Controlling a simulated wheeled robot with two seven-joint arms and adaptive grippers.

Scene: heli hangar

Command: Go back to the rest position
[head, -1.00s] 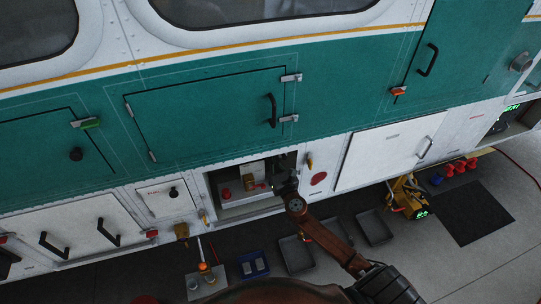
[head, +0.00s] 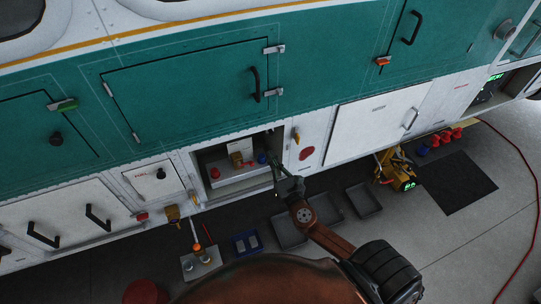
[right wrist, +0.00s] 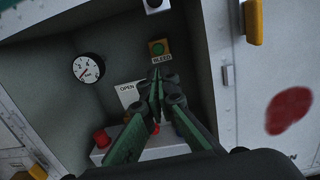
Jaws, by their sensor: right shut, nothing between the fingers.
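My right gripper (head: 276,178) is in front of the open bay (head: 234,193) in the white lower panel of the helicopter. In the right wrist view its green fingers (right wrist: 155,88) are together, with nothing seen between them. That view looks into the bay past the fingers. The bay holds a round gauge (right wrist: 88,67), a green button (right wrist: 158,48) above a BLEED label, a white OPEN label (right wrist: 130,97) and a red knob (right wrist: 101,137). A blue knob (head: 262,157) shows in the head view. My left gripper is not in view.
Grey trays (head: 364,199) lie on the dark floor mat below the bay. A yellow device (head: 395,170) with a green display stands to the right. A small bench (head: 203,264) and a blue bin (head: 246,242) are at lower left. A red hose (head: 526,240) crosses the floor at far right.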

